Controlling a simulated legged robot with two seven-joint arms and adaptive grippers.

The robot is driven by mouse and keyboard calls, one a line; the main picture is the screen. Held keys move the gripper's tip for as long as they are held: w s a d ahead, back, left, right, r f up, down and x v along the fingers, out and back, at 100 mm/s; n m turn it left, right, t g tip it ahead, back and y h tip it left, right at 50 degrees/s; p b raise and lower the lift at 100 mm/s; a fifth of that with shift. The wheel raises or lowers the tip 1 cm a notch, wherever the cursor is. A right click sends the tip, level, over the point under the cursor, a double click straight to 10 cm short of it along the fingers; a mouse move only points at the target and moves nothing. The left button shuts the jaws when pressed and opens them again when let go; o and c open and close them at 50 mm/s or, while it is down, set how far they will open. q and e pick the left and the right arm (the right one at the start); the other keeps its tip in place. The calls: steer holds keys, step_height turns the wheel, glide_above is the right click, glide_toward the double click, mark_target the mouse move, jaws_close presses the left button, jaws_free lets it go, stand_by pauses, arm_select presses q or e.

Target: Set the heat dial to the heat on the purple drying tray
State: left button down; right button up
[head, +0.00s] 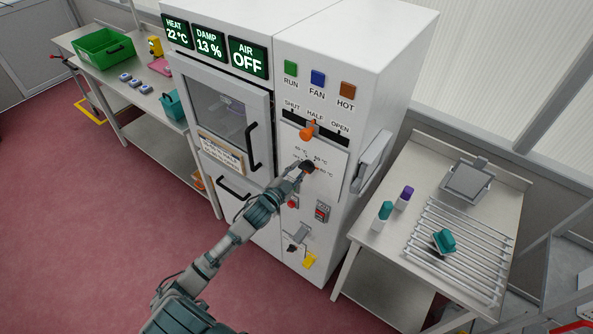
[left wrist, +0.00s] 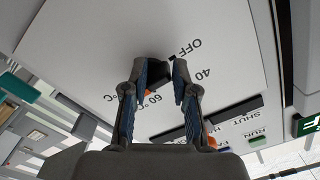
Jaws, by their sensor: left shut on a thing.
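The heat dial (head: 309,166) is a dark round knob on the white front panel of the tall cabinet, with temperature marks around it. My left gripper (head: 302,171) is at the dial. In the left wrist view the two fingers of the left gripper (left wrist: 166,78) are shut on the black dial (left wrist: 158,70). OFF, 40 and 60 °C are printed nearby. A small orange mark shows between the fingers near the 60 °C print; whether it is the dial's pointer I cannot tell. I cannot make out a purple drying tray. My right gripper is out of view.
Above the dial is an orange lever (head: 307,132) under SHUT, HALF, OPEN. The display (head: 177,32) reads HEAT 22 °C, DAMP 13 %, AIR OFF. A red button (head: 293,202) sits below. The right table has a metal rack (head: 470,232); the left table has a green crate (head: 103,48).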

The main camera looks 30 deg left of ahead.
mark_target(306, 171)
arm_select(q)
steer(key=shift+d+r, duration=0.25)
steer(key=shift+d, duration=0.2)
steer(key=shift+d+r, duration=0.2)
steer(key=shift+d, duration=0.25)
steer(key=shift+d+r, duration=0.15)
steer(key=shift+d, duration=0.15)
steer(key=shift+d+r+p, duration=0.15)
steer(key=shift+d+p, duration=0.1)
steer(key=shift+p, duration=0.25)
steer(key=shift+d+n+p, duration=0.1)
steer(key=shift+n+p, duration=0.2)
steer(key=shift+n, duration=0.3)
steer(key=shift+f, duration=0.2)
steer(key=c, duration=1.2)
jaws_free()
steer(key=shift+a+f, duration=0.1)
steer(key=shift+a, duration=0.25)
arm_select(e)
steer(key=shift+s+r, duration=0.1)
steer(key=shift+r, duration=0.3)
arm_select(q)
steer(key=shift+s, duration=0.1)
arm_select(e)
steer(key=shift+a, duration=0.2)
